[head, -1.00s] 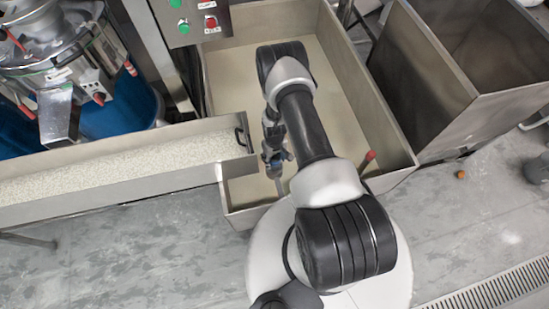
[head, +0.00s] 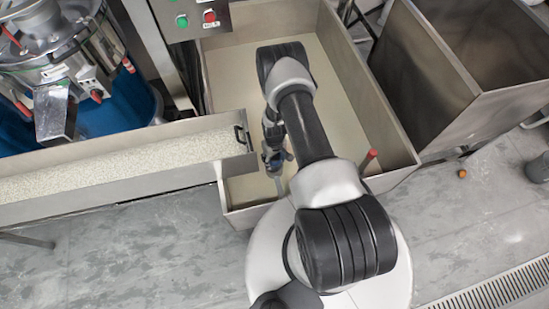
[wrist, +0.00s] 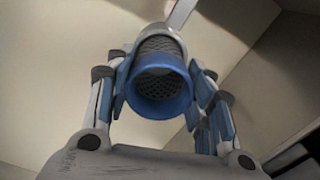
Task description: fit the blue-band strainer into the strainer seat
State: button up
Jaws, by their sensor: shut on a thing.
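The blue-band strainer (wrist: 158,107) is in the wrist view, a metal mesh cylinder with a wide blue ring facing the camera. My gripper (wrist: 160,82) is shut on it, with blue-padded fingers on its left and right sides. In the head view my gripper (head: 276,158) hangs below my arm, over the near left part of the large metal bin. The strainer is too small and covered to make out clearly there. I cannot pick out the strainer seat in either view.
The bin (head: 232,75) has raised metal walls around my gripper. A trough of pale grains (head: 110,165) ends at its left wall. A red-tipped rod (head: 369,158) stands near its right wall. A steel machine (head: 45,60) is upper left; an empty metal hopper (head: 430,90) is right.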

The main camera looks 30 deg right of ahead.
jog(key=shift+f+b, duration=1.3)
jog(key=shift+f, duration=0.3)
jog(key=shift+f, duration=0.6)
jog(key=o, duration=1.2)
jog(key=shift+r, duration=0.1)
notch_tip(320, 180, up, 12)
